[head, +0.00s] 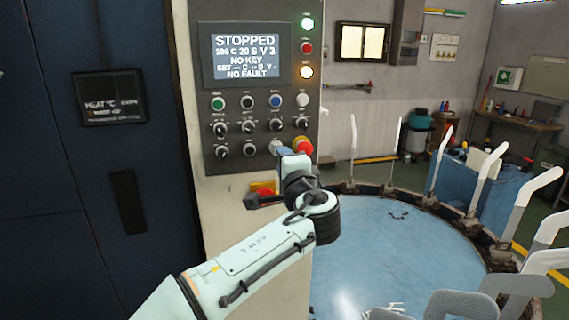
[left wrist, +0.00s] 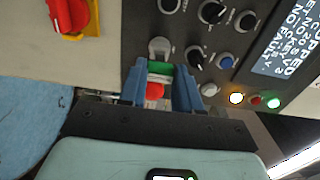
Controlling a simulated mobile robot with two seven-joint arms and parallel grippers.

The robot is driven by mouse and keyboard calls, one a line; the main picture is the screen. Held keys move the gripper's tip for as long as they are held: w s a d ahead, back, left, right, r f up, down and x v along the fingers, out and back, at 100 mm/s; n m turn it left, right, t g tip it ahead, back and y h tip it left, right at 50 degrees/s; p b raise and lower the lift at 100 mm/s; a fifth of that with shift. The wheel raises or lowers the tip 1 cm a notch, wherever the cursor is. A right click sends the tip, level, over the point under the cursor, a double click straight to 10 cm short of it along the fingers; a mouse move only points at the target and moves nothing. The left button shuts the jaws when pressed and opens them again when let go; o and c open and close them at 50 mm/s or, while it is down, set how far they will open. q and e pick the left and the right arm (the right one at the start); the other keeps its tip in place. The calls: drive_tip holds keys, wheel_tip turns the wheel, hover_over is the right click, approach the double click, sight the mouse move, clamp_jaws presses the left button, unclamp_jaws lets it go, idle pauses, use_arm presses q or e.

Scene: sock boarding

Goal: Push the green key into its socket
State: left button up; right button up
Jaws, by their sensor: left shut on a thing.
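The green key (left wrist: 160,67) shows as a green block between the two blue fingers of my left gripper (left wrist: 160,92) in the left wrist view. The gripper is shut on it. A grey round collar (left wrist: 160,47), perhaps the socket, shows just beyond the key; I cannot tell whether they touch. In the head view my left gripper (head: 291,156) is at the lower right of the control panel (head: 215,128), hiding the key. The display (head: 246,57) reads "STOPPED" and "NO KEY". My right gripper is not in view.
A red stop button (head: 303,146) is close beside the gripper. A red and yellow switch (head: 263,188) sits below the panel. Knobs (head: 276,125) are just above. A round blue table (head: 390,245) with upright white forms (head: 485,170) stands at right.

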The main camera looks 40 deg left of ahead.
use_arm(q)
drive_tip(key=shift+p+x, duration=0.5)
drive_tip(key=shift+x, duration=1.15)
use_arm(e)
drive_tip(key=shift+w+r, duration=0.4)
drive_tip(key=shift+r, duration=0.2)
use_arm(q)
drive_tip(key=o, duration=1.1)
drive_tip(key=shift+b+v, duration=1.8)
drive_tip(key=shift+v, duration=4.85)
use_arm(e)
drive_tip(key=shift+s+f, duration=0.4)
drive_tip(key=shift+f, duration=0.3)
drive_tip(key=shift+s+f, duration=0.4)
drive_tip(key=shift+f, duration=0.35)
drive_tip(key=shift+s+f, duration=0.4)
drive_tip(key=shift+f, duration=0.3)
